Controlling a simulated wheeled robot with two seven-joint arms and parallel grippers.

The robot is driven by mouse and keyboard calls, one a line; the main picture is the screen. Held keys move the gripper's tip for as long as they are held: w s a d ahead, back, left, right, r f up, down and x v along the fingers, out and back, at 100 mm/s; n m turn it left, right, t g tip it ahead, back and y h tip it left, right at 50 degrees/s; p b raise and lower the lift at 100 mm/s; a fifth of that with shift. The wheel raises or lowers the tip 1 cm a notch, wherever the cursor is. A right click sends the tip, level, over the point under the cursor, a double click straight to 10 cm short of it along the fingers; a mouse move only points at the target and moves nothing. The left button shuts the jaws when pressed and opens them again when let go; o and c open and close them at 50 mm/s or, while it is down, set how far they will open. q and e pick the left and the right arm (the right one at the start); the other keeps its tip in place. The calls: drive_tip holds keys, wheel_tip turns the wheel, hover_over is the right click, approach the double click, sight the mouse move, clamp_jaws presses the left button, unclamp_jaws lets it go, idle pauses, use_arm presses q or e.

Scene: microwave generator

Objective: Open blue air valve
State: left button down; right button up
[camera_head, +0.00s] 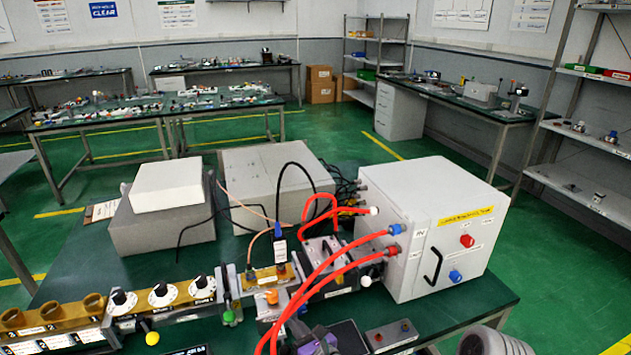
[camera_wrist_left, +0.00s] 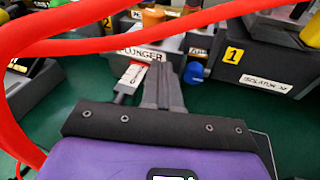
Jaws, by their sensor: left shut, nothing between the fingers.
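A white box (camera_head: 432,235) on the green bench carries a blue knob (camera_head: 455,276) low on its front, a red knob (camera_head: 467,240) above it and a black handle. A blue fitting (camera_head: 395,230) sits on its left side, where a red hose joins. I cannot tell which blue part is the air valve. My left gripper (camera_head: 312,336) is low at the bench front, left of the box, under the red hoses. In the left wrist view its fingers (camera_wrist_left: 160,72) are together and empty, beside a label reading "PLUNGER". A blue knob (camera_wrist_left: 193,73) is just right of the fingertips.
Red hoses (camera_head: 312,283) arch over the left gripper and cross the top of the wrist view. A row of dials (camera_head: 163,294) lies left. A small grey box with buttons (camera_head: 391,336) is right of the gripper. In the wrist view, a dark block (camera_wrist_left: 262,65) labelled "1" stands right.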

sight(300, 308)
use_arm(q)
drive_tip(key=d+m+t+h, duration=0.1)
drive_tip(key=m, duration=0.1)
drive_tip(key=d+f+m+t+h, duration=0.1)
drive_tip(key=d+m, duration=0.1)
drive_tip(key=m, duration=0.1)
drive_tip(key=d+f+m+t+h, duration=0.1)
drive_tip(key=d+m, duration=0.1)
drive_tip(key=shift+m+t+h, duration=0.3)
drive_tip(key=shift+w, duration=0.25)
drive_tip(key=b+x, duration=0.1)
drive_tip(key=x, duration=0.4)
drive_tip(key=shift+x, duration=0.75)
drive_tip(key=shift+s+a+f, duration=0.1)
drive_tip(key=shift+a+f, duration=0.05)
drive_tip(key=shift+f, duration=0.2)
